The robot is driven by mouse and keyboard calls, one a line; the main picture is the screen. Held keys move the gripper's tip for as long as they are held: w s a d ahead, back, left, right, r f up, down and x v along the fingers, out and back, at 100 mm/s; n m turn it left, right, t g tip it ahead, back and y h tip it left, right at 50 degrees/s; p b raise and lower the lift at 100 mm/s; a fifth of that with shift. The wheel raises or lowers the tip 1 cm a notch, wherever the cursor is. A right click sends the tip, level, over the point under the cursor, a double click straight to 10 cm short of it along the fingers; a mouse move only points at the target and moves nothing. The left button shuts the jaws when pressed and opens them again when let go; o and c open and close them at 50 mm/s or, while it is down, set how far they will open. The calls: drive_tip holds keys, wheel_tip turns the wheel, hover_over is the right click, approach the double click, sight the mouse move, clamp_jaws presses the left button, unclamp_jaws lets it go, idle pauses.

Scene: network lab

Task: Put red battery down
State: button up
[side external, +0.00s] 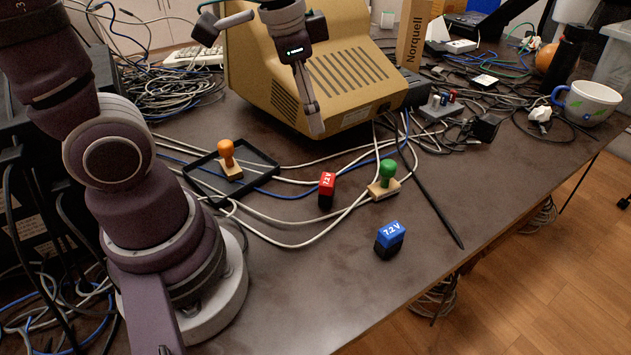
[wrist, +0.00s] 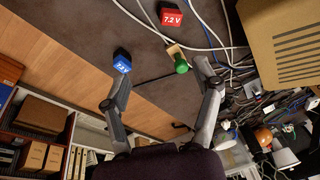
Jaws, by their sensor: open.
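The red battery (side external: 326,189), black below and marked 7.2 V, stands upright on the dark table among white cables. It also shows at the top of the wrist view (wrist: 171,17). My gripper (side external: 315,128) is raised well above the table, in front of the tan monitor, and apart from the battery. In the wrist view its two fingers (wrist: 166,84) are spread wide with nothing between them. A blue battery (side external: 390,239) stands nearer the table's front edge, and it shows in the wrist view (wrist: 122,63) near the left finger.
A green-handled stamp (side external: 385,182) stands right of the red battery. An orange-handled stamp (side external: 228,160) sits in a black tray frame (side external: 270,157). The tan monitor (side external: 330,80) is behind. A black stick (side external: 437,211) and a mug (side external: 588,103) are to the right. Table front is mostly clear.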

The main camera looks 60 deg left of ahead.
drive_tip(key=s+n+t, duration=0.1)
drive_tip(key=s+d+r+n, duration=0.1)
drive_tip(key=s, duration=0.1)
drive_tip(key=s+n+t, duration=0.1)
drive_tip(key=s+n, duration=0.1)
drive_tip(key=shift+d+r+t, duration=0.2)
drive_tip(key=shift+r+t, duration=0.05)
drive_tip(key=shift+t, duration=0.05)
